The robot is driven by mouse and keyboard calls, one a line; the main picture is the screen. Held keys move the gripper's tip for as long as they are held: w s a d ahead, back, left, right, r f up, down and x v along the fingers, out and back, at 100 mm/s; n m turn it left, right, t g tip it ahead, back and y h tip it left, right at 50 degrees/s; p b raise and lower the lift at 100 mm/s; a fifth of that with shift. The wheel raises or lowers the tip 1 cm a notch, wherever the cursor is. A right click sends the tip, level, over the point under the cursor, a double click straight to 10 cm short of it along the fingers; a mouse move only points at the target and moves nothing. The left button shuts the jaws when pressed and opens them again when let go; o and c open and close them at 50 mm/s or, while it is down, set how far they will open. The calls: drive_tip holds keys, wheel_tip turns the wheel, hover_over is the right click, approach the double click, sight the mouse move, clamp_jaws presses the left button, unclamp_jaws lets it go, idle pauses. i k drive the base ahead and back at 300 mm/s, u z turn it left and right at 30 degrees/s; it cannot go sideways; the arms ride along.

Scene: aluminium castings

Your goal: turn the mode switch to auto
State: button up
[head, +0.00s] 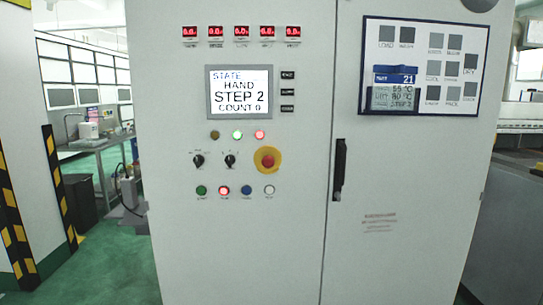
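Two black rotary switches sit side by side on the grey cabinet's front: a left switch (197,160) and a right switch (230,161). Their labels are too small to read, so I cannot tell which is the mode switch, or exactly where either points. The screen (239,92) above them reads "STATE", "HAND", "STEP 2" and "COUNT 0". My gripper is not in view.
A red emergency button (267,160) on a yellow disc is right of the switches. Lamps (237,135) sit above, and several push buttons (223,190) below. A black door handle (339,169) stands further right. Green floor (115,265) is clear at left.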

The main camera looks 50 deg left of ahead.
sight(199, 161)
drive_tip(key=u, duration=0.1)
drive_tip(key=k, duration=0.75)
drive_tip(key=u, duration=1.25)
drive_tip(key=i, duration=1)
drive_tip(key=u, duration=0.05)
